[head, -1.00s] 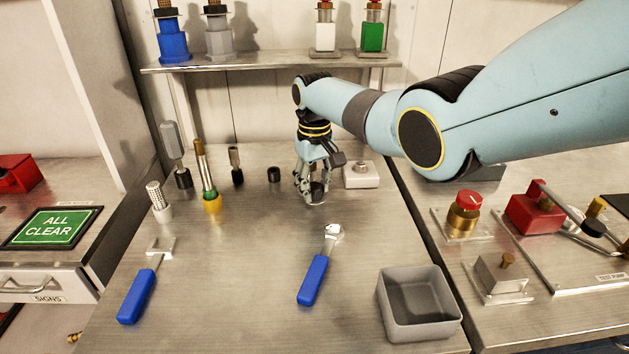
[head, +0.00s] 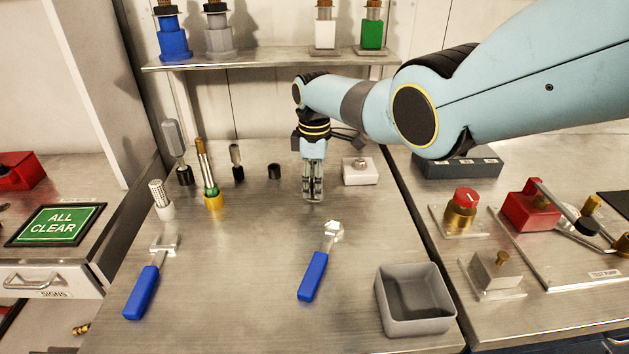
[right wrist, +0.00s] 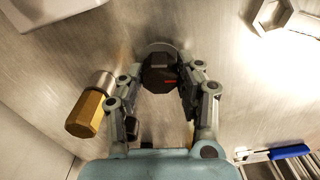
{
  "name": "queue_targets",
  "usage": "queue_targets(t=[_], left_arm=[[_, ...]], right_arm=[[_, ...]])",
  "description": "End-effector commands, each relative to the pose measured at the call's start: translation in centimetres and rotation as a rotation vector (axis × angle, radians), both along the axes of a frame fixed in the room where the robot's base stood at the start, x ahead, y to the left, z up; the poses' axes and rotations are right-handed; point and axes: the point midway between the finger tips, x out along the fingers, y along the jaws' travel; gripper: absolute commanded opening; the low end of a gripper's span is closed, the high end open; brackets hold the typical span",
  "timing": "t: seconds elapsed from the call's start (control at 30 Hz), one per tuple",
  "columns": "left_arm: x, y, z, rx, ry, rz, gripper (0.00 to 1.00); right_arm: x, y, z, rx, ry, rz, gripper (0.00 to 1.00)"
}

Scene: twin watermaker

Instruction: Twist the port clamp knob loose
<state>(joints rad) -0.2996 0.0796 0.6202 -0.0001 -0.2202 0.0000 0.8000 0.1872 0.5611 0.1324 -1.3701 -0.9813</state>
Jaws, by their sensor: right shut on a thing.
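The port clamp knob appears in the right wrist view as a dark, faceted knob (right wrist: 158,72) with a small red mark, on a pale round base. My right gripper (right wrist: 161,84) is shut on it, with one finger on each side. In the head view my right gripper (head: 313,192) points straight down at the back middle of the steel table (head: 240,270), and its fingers hide the knob. My left gripper is not in view.
A white block (head: 360,174) stands just right of the gripper; a small black cup (head: 274,172) stands to its left. Blue-handled tools (head: 313,278) (head: 142,292) and a grey bin (head: 418,322) lie nearer. The table's middle is mostly free.

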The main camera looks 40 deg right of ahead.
Motion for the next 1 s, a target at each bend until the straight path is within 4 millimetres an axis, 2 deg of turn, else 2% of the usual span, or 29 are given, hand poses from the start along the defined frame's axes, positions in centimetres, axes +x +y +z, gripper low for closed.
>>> queue_targets(t=[0.4,0.97,1.0], left_arm=[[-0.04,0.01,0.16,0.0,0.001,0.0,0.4],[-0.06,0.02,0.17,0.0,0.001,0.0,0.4],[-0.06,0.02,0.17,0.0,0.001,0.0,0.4]], right_arm=[[0.13,0.04,0.11,0.0,-0.004,0.19,0.03],[0.13,0.05,0.1,0.001,-0.003,0.218,0.03],[0.13,0.05,0.1,0.001,-0.003,0.218,0.39]])
